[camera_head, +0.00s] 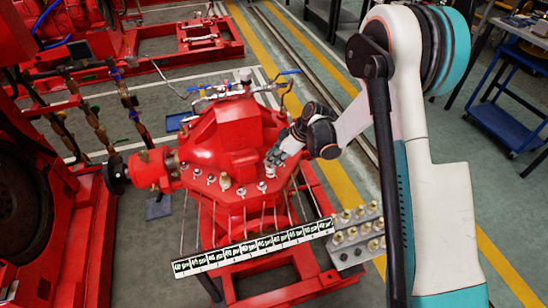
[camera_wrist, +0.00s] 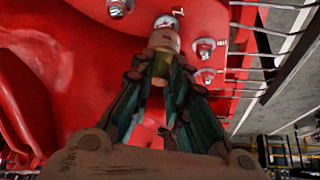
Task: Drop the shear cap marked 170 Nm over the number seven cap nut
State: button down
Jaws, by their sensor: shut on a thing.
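My gripper (camera_head: 276,164) is over the near right rim of the red pump casing (camera_head: 225,140). In the wrist view my gripper (camera_wrist: 163,76) is shut on a tan shear cap (camera_wrist: 164,40). The cap's marking is too small to read. A metal nut top (camera_wrist: 165,20) shows just beyond the cap's far end; I cannot tell whether the cap is over it or apart from it. Other cap nuts (camera_wrist: 205,46) stand beside it. In the head view several cap nuts (camera_head: 262,187) line the rim, and one position has a tan cap (camera_head: 225,181).
A grey rack (camera_head: 348,254) with several brass-coloured caps stands at the right of the casing. A long strip of labels (camera_head: 255,248) crosses the front. Thin pipes with a blue-handled valve (camera_head: 289,72) rise behind the casing. A blue cart (camera_head: 500,128) is far right.

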jog(key=shift+f+b, duration=0.45)
jog(key=shift+f, duration=0.5)
jog(key=shift+f, duration=0.25)
jog(key=c, duration=1.5)
grip_release()
jog(key=shift+o, duration=0.2)
jog(key=v, duration=1.2)
